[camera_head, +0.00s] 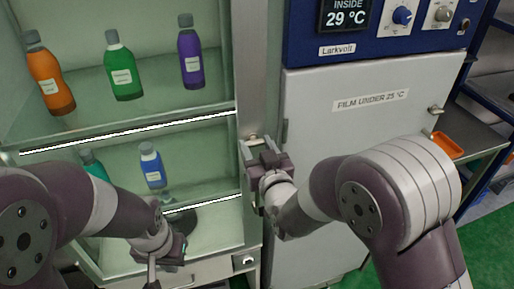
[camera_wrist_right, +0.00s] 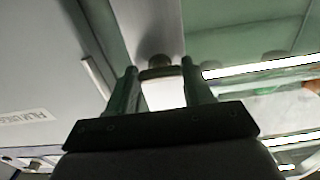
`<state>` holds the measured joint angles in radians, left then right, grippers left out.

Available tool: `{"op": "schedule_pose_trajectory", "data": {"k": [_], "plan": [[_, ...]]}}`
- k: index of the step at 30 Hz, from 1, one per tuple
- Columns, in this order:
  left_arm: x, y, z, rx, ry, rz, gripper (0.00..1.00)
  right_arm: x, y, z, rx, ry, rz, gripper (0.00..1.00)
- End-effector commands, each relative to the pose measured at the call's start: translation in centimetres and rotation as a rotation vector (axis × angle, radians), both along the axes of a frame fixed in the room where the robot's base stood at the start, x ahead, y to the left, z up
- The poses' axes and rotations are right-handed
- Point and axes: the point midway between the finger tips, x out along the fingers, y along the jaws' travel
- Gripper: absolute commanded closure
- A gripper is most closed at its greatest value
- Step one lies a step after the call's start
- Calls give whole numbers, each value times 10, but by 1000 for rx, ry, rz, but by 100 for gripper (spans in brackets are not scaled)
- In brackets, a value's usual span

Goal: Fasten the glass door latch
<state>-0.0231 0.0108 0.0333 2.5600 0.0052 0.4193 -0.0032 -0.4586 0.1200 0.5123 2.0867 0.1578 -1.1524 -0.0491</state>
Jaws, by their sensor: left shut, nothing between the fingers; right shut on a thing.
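The glass door (camera_head: 205,125) fronts the cabinet at the left in the head view, with coloured bottles behind it. Its metal frame runs down the right side. My right gripper (camera_head: 256,148) is at this frame, shut on the latch (camera_head: 253,138), which is mostly hidden by the fingers. In the right wrist view the latch (camera_wrist_right: 157,66) shows as a small dark knob and a pale plate between the two fingers (camera_wrist_right: 162,88). My left gripper (camera_head: 163,262) is shut and empty, low in front of the glass door. Whether the latch is fastened I cannot tell.
A grey cabinet door (camera_head: 340,130) labelled "FILM UNDER 25 °C" stands to the right, under a blue control panel (camera_head: 420,25) with knobs. An orange tray (camera_head: 447,146) lies on a side table further right. Green floor shows at the lower right.

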Motion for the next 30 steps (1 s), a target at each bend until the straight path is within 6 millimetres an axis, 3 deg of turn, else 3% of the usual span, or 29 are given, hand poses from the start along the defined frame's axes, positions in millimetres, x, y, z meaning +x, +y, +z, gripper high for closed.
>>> {"op": "schedule_pose_trajectory", "data": {"k": [2, 3, 5, 13, 17, 25, 30], "plan": [[0, 0, 0, 0, 0, 0, 100, 0, 0, 0, 2, 0, 0, 79], [0, 0, 0, 0, 0, 0, 100, 0, 0, 0, 1, -1, 0, 39], [0, 0, 0, 0, 0, 0, 100, 0, 0, 0, 1, -1, 0, 23], [0, 0, 0, 0, 0, 0, 100, 0, 0, 0, 0, -1, 0, 23], [0, 0, -7, 0, 0, 0, 100, -10, -3, -2, 1, -2, 0, 23], [0, 0, -32, 0, 0, 0, 100, -74, -23, -4, 3, -4, 2, 23], [0, 0, -37, 0, 0, 0, 100, -108, -34, -1, 2, -2, 2, 23]]}}
